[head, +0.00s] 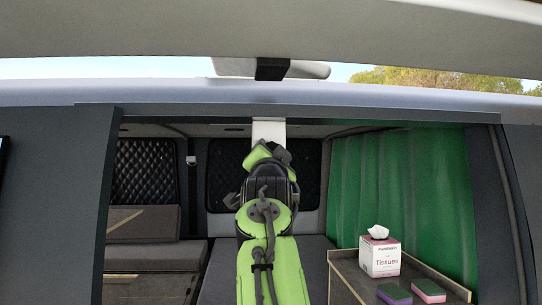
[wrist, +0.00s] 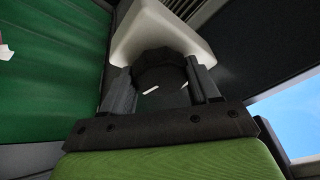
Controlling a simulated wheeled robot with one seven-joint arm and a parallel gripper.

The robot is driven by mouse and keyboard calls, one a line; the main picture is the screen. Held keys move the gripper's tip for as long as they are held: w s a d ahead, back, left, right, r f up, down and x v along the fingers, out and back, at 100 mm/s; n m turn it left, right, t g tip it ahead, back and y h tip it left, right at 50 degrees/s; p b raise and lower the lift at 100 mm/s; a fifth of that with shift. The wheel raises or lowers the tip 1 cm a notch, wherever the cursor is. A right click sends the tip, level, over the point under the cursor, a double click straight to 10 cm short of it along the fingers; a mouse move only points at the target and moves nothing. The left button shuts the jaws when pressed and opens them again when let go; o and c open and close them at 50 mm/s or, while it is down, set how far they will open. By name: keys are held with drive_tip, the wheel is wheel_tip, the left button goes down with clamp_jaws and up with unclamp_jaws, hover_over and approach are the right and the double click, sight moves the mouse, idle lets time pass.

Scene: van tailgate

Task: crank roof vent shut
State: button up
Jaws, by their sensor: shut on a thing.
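In the wrist view a round black knob (wrist: 160,72) with a small white mark sits on a pale housing (wrist: 150,30). My gripper (wrist: 162,85) has one finger on each side of the knob and is shut on it. In the head view my green arm reaches into the van, and its links hide the fingers and the knob. A pale upright piece (head: 268,130) shows just above the arm. A white rounded shape (head: 232,67) with a dark block lies above the roof edge; I cannot tell whether it is the vent lid or how far it stands open.
A green curtain (head: 425,200) hangs at right. Below it, a counter (head: 345,275) carries a tissue box (head: 379,255), a purple sponge (head: 394,293) and a pink and green sponge (head: 429,290). A grey bench (head: 150,257) stands at left. The raised tailgate (head: 270,28) spans the top.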

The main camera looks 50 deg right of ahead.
drive_tip(key=shift+n, duration=0.3)
drive_tip(key=shift+s+d+r+n+t+y+p, duration=0.15)
drive_tip(key=shift+n+t+y+p, duration=0.35)
drive_tip(key=shift+n+y, duration=2.25)
drive_tip(key=shift+a+r+n+t+y+p, duration=0.15)
drive_tip(key=shift+n+t, duration=0.55)
drive_tip(key=shift+n, duration=4.55)
drive_tip(key=shift+s+d+r+n+t+y+p, duration=0.1)
drive_tip(key=shift+n+t+y+p, duration=0.4)
drive_tip(key=shift+n+y, duration=2.25)
drive_tip(key=n+h, duration=0.2)
drive_tip(key=n, duration=0.1)
drive_tip(key=shift+r+h, duration=0.1)
drive_tip(key=shift+h, duration=0.15)
drive_tip(key=o, duration=0.7)
drive_tip(key=shift+c, duration=0.2)
drive_tip(key=o, duration=0.4)
drive_tip(key=shift+d, duration=0.15)
drive_tip(key=shift+f, duration=0.2)
